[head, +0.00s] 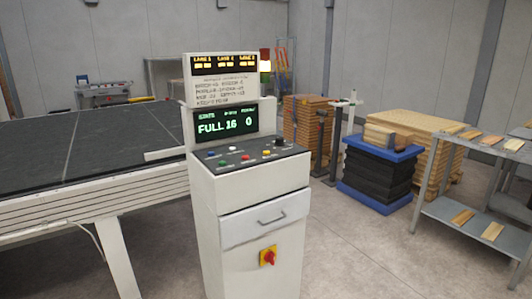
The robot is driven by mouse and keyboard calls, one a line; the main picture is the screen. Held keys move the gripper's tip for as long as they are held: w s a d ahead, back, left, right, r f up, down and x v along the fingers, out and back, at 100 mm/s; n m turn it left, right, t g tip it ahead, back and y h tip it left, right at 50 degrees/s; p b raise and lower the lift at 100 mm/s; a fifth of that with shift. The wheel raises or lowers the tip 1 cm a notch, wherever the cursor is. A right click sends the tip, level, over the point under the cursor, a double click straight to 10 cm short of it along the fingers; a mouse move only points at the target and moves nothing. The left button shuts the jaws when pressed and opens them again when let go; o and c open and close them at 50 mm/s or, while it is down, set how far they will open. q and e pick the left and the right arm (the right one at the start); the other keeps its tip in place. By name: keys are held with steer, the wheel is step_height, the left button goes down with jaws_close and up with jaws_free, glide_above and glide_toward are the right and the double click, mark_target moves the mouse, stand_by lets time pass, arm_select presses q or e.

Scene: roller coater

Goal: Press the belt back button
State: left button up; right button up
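A white control cabinet (250,190) stands upright in the middle of the head view. Its dark sloped button panel (256,159) carries several small coloured buttons and a black knob (280,142). A red button (245,157), a yellow button (266,153), a green button (222,162) and a blue button (211,153) show on it. The button labels are too small to read, so I cannot tell which is belt back. A display (225,123) above the panel reads "FULL 16 0". Neither of my grippers is in view.
A wide dark belt table (80,140) lies left of the cabinet. A red and yellow rotary switch (268,256) and a drawer handle (271,218) are on the cabinet front. Stacked boards, a blue-topped stack (380,145) and a metal shelf (455,215) stand right. Floor ahead right is clear.

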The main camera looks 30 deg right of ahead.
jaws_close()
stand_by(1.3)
